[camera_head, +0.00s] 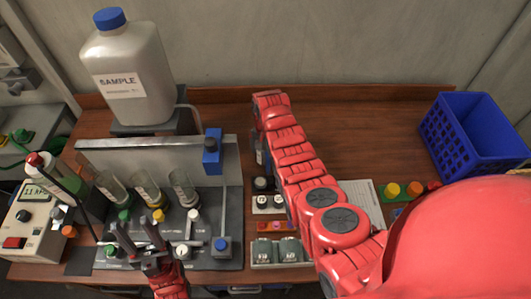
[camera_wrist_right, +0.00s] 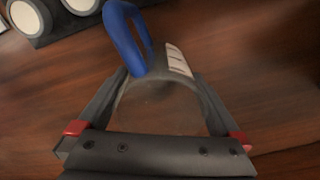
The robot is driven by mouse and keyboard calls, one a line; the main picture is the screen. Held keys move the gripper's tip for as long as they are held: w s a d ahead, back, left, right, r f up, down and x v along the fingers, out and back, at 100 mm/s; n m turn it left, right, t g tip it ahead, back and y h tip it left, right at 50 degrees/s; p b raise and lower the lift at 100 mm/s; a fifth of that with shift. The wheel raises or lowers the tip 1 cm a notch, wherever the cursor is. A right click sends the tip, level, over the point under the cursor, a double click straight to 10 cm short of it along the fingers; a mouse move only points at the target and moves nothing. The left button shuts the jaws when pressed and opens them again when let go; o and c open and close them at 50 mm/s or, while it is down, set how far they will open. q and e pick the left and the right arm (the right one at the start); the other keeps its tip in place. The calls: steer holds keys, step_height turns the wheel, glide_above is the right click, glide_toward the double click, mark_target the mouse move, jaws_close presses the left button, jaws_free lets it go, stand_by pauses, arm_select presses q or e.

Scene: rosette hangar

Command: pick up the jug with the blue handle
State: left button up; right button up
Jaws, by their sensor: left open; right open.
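The jug (camera_wrist_right: 160,108) shows in the right wrist view as a clear, see-through vessel with a blue handle (camera_wrist_right: 124,38) and a white label on its side. My right gripper (camera_wrist_right: 158,76) is open, with one finger on each side of the jug; I cannot tell whether they touch it. In the head view my right arm hides most or all of the jug and the right gripper. My left gripper (camera_head: 146,240) is open and empty, in front of the grey bottle-and-valve rig at the lower left.
The rig (camera_head: 205,262) holds several glass bottles. A large sample canister (camera_head: 130,75) stands behind it, and a meter box (camera_head: 30,225) is at its left. A blue crate (camera_head: 468,150) stands at the right. Bare wooden tabletop lies between my right arm and the crate.

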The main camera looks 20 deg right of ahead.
steer(key=c, duration=1.1)
steer(key=shift+w+r, duration=0.1)
steer(key=shift+r, duration=0.05)
